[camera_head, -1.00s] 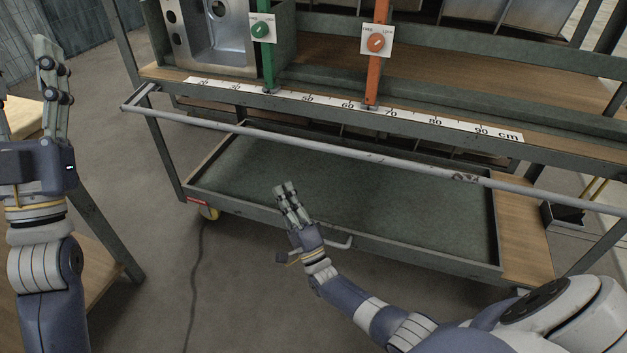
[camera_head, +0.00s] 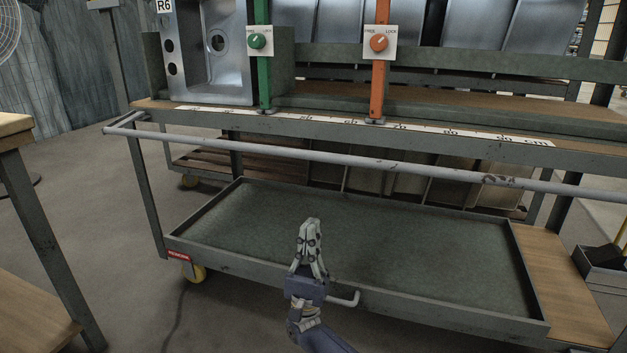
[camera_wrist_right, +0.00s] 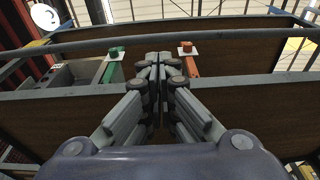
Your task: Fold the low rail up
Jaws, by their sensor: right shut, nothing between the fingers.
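A long grey rail (camera_head: 350,160) runs level across the front of the rack, standing out from the ledge on a bracket at its left end. It has a few worn dark patches towards the right. My right gripper (camera_head: 312,226) points upwards over the front of the lower tray, below the rail in the head view. It is shut and empty, apart from the rail in the picture. Its closed fingers also fill the middle of the right wrist view (camera_wrist_right: 160,58). My left gripper is out of view.
A green post (camera_head: 263,60) and an orange post (camera_head: 380,60) with knobs stand behind a ruler strip (camera_head: 420,128). A steel sink (camera_head: 210,50) stands at the left. The green lower tray (camera_head: 380,235) is empty, with a small handle (camera_head: 347,300) on its front.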

